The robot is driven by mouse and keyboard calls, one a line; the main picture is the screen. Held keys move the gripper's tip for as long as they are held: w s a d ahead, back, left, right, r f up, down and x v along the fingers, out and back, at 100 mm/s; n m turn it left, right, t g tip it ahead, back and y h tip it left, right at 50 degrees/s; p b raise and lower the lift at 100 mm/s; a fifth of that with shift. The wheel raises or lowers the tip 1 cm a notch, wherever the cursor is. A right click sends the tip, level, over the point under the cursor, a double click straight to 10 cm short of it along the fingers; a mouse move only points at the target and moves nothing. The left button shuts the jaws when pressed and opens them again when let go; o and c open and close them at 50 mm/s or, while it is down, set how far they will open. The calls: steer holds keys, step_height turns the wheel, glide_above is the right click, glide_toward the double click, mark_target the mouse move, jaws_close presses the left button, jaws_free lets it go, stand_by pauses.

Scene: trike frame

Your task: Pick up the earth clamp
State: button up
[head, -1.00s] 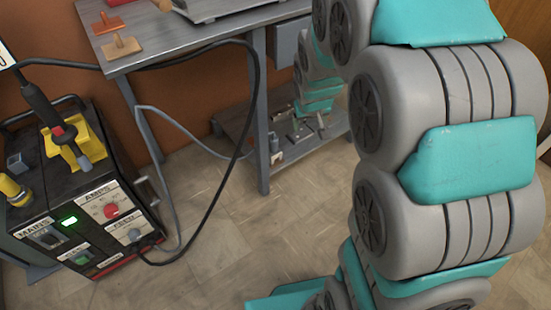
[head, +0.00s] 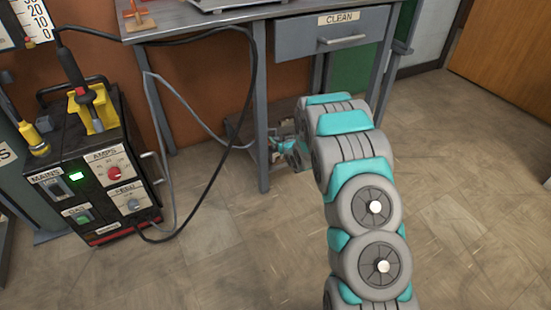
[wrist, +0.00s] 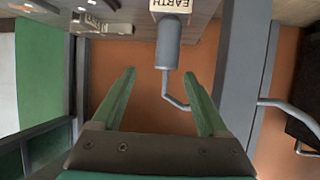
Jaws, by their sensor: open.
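In the wrist view, a grey cylinder (wrist: 168,42) with a thin grey cable from its lower end sits under a white tag (wrist: 171,6) reading EARTH. It appears to be part of the earth clamp; no clamp jaws show clearly. My gripper (wrist: 160,74) is open, its two green fingers apart and empty. In the head view, my gripper end is small and partly hidden by my arm, low beside the bench leg (head: 261,110). The clamp cannot be made out there.
A grey bench with a drawer (head: 335,35) labelled CLEAN stands above my arm's end. Its leg (wrist: 245,80) is close right of my fingers. Cables loop from the welding machine (head: 100,170) at left. Floor (head: 470,230) at right is clear.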

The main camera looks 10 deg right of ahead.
mark_target(273, 136)
steer(key=shift+a+f, duration=0.35)
steer(key=shift+f, duration=0.3)
steer(key=shift+t, duration=0.3)
steer(key=shift+b+x, duration=0.45)
steer(key=shift+x, duration=3.4)
steer(key=shift+a, duration=0.2)
steer(key=shift+c, duration=0.4)
jaws_close()
